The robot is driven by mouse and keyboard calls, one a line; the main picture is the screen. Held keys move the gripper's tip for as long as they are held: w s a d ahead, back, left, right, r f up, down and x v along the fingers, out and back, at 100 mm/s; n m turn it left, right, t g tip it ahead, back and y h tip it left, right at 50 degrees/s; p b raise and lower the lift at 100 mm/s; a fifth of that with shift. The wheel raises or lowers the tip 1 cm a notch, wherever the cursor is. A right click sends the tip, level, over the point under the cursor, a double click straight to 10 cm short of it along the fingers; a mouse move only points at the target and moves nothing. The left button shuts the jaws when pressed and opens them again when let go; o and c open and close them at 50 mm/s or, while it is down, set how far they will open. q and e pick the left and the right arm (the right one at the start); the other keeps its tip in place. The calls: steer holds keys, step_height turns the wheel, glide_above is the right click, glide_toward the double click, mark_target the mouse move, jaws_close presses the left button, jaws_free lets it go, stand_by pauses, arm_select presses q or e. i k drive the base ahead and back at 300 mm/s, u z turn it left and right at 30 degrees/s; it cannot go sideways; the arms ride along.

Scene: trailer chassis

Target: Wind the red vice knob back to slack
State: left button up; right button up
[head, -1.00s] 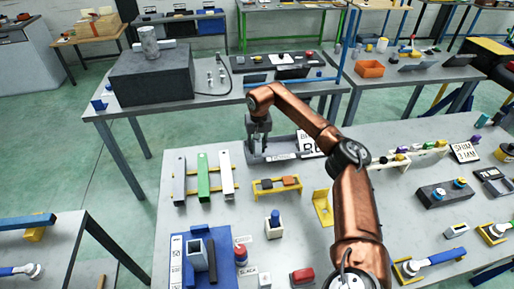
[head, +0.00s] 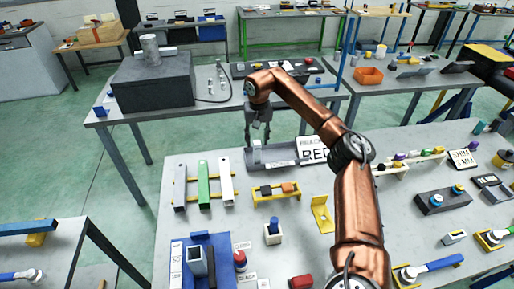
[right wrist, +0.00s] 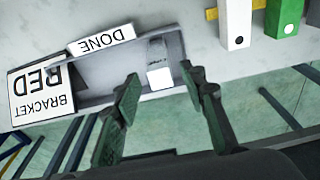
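The red vice knob (head: 239,259) is at the right side of the blue vice (head: 222,247) at the front left of the main table. Its exact turn cannot be read. My right gripper (head: 258,138) hangs over the back of the table, far behind the knob. It also shows in the right wrist view (right wrist: 162,112), with its fingers apart and nothing between them. Below it is the grey bracket bed (right wrist: 98,76), with a light grey piece (right wrist: 159,66) at one end. My left gripper is out of view.
A yellow bracket (head: 321,214) stands farther right.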

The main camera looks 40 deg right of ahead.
mark_target(239, 258)
steer(key=z, duration=0.95)
